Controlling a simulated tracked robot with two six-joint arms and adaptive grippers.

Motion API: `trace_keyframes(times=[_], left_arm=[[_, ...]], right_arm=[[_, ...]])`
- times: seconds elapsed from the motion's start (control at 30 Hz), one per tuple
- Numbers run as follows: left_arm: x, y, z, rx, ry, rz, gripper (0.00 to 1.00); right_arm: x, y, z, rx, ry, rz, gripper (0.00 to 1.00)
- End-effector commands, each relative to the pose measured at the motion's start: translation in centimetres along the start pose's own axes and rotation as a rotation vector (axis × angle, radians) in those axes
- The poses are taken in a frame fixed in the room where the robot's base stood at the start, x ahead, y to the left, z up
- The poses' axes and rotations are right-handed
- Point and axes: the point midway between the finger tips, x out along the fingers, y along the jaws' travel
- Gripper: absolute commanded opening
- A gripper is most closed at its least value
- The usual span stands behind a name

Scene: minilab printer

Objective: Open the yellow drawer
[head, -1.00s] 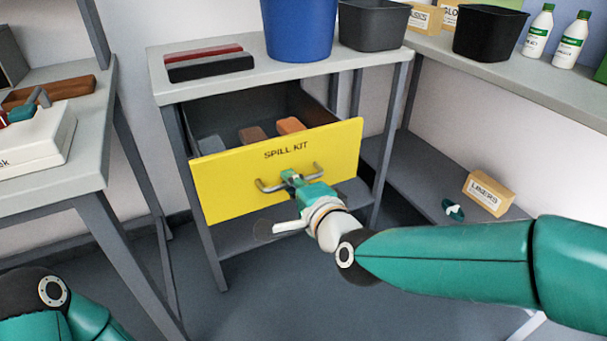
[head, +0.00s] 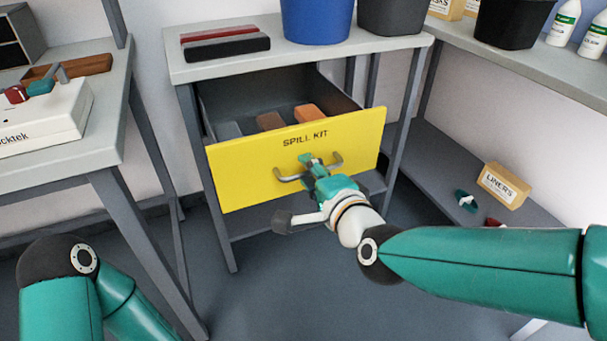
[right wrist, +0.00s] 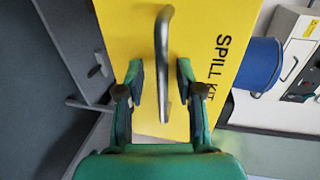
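The yellow drawer (head: 240,174), marked SPILL KIT, stands pulled out of the grey bench, with its inside showing. Its bar handle (head: 285,178) is on the front and also shows in the right wrist view (right wrist: 162,40). My right gripper (head: 311,162) is at the handle. In the right wrist view its two fingers (right wrist: 160,75) stand apart on either side of the bar, with yellow showing between bar and fingers, so it is open. My left arm shows at the lower left of the head view, but its gripper is out of view.
Several blocks, one of them orange (head: 310,113), lie inside the drawer. A blue bin (head: 316,20) and a dark bin (head: 392,14) stand on the bench top (head: 225,68). A side table (head: 90,155) is at left. A liners box (head: 503,186) sits on the lower right shelf.

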Motion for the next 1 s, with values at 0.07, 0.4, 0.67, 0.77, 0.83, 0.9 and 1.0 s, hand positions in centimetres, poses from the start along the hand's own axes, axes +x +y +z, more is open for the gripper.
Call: trace_keyframes(times=[0.07,0.4,0.67,0.77,0.83,0.9,1.0], left_arm=[[0.0,0.0,0.0,0.0,0.0,0.0,0.4],[-0.1,0.0,0.0,0.0,0.0,0.0,0.4],[-0.1,0.0,0.0,0.0,0.0,0.0,0.4],[-0.1,0.0,0.0,0.0,0.0,0.0,0.4],[-0.1,0.0,0.0,0.0,0.0,0.0,0.4],[-0.1,0.0,0.0,0.0,0.0,0.0,0.4],[-0.1,0.0,0.0,0.0,0.0,0.0,0.4]], right_arm=[[0.0,-0.1,0.0,0.0,0.0,-0.001,0.36],[-3.6,-0.2,0.1,0.0,-0.001,-0.006,0.36],[-8.8,-0.1,0.2,0.001,-0.003,-0.006,0.36],[-10.4,0.1,0.2,0.001,-0.003,-0.003,0.36],[-11.2,0.1,0.2,0.001,-0.003,-0.003,0.36],[-11.7,0.1,0.2,0.001,-0.002,-0.002,0.36],[-12.2,0.2,0.2,-0.001,-0.002,0.0,0.36]])
